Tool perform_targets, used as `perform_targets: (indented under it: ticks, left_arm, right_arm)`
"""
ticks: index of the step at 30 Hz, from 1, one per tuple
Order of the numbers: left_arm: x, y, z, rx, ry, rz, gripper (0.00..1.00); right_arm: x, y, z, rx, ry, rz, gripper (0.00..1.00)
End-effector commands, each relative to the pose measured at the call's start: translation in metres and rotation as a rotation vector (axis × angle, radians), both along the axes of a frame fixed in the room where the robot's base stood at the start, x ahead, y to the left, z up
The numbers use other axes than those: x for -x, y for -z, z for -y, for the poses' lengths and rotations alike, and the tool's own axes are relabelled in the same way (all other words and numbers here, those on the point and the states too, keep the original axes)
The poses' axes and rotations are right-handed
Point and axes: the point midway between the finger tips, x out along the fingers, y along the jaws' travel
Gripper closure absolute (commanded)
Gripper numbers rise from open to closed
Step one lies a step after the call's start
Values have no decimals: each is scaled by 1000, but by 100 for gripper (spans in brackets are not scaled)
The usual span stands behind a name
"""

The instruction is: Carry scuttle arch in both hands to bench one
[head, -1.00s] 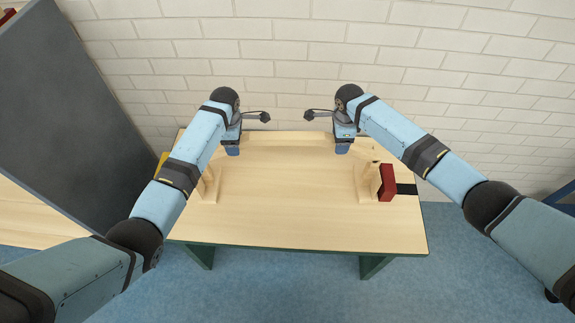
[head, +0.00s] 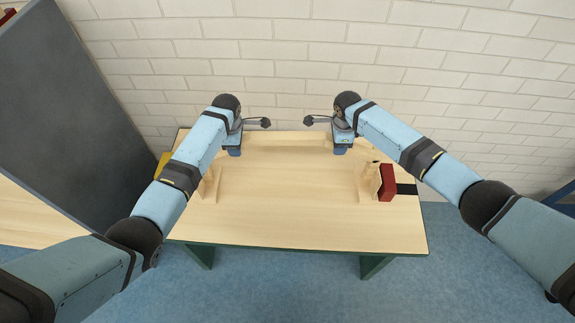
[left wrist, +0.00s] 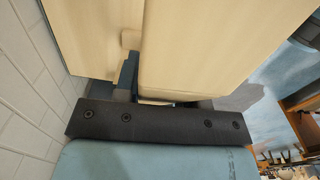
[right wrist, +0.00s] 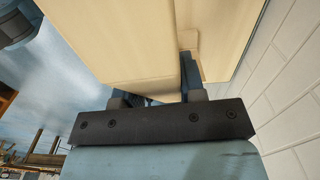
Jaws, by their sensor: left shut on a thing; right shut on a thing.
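The scuttle arch, a pale wooden beam (head: 288,141) with a leg at each end, is at the back of a wood-topped bench (head: 290,215). Its left leg (head: 209,184) and right leg (head: 368,181) show in the head view. I cannot tell whether the legs touch the top. My left gripper (head: 234,151) is shut on the left part of the beam, and my right gripper (head: 340,150) is shut on the right part. The beam fills much of the left wrist view (left wrist: 215,45) and the right wrist view (right wrist: 115,45). The fingers are partly hidden by it.
A red vice (head: 387,183) sits at the bench's right end, close to the arch's right leg. A white brick wall (head: 290,60) stands behind the bench. A tall grey panel (head: 60,100) is at the left, by another wooden surface (head: 35,220). The bench front is clear.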

Motion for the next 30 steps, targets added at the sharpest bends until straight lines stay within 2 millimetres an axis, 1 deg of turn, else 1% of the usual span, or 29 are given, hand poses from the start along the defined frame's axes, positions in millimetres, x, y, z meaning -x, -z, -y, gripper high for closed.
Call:
perform_targets:
  ticks: [7, 11, 14, 24, 30]
  left_arm:
    - [-1, -2, 1, 1, 0, 2, 100]
    - [-1, -7, 1, 1, 0, 2, 100]
    - [-1, -14, 1, 1, 0, 2, 100]
    - [-1, -46, 1, 1, 0, 2, 100]
    - [-1, -52, 1, 1, 1, 2, 100]
  right_arm:
    - [-1, -2, 0, -1, 0, 1, 100]
    - [-1, -7, 0, -1, 0, 1, 100]
    - [-1, -14, 0, -1, 0, 1, 100]
    - [-1, -46, 0, 0, 0, 1, 100]
    - [0, -52, 0, 0, 0, 1, 100]
